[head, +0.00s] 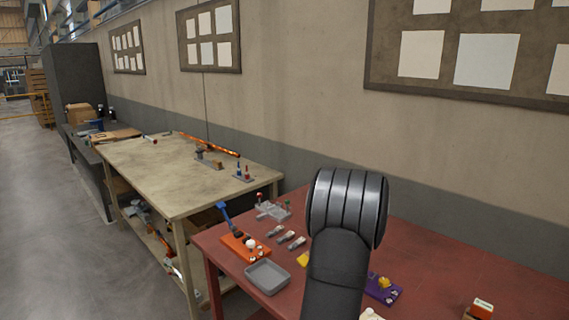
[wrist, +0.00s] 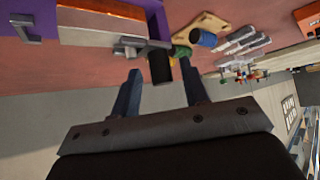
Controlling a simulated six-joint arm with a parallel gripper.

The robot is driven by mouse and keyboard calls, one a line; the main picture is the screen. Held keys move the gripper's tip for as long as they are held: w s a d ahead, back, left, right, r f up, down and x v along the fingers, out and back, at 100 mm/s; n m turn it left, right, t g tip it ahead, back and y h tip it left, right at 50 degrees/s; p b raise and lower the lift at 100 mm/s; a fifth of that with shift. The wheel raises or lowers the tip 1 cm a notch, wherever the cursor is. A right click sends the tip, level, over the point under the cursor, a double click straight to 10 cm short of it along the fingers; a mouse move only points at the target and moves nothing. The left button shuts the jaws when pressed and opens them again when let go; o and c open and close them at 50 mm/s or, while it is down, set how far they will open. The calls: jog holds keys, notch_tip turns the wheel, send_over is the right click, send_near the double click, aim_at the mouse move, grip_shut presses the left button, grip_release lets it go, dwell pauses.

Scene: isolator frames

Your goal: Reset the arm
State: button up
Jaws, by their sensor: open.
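My gripper (wrist: 161,68) shows in the wrist view, with its two fingers apart and nothing seen held between them. The wrist view looks upside down, with the red table at the top. Just beyond the fingertips are a grey-and-black handle-like part (wrist: 158,64) and a green knob (wrist: 181,52); I cannot tell if the fingers touch them. In the head view my dark arm rises over the red table (head: 440,262), and my gripper is hidden there.
On the red table are an orange block (head: 236,249) with a blue lever, a grey tray (head: 267,277), several grey pieces (head: 287,236), a purple block (head: 386,294) and a small box (head: 481,308). A wooden workbench (head: 180,180) stands left. The wall is behind.

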dwell(0.4)
jog(key=v, duration=1.7)
jog(key=x, duration=1.7)
jog(key=shift+w+a+f, duration=0.1)
jog(key=shift+w+a, duration=0.2)
jog(key=shift+w, duration=0.1)
jog(key=shift+w+a, duration=0.3)
jog(key=shift+a, duration=0.05)
dwell(0.4)
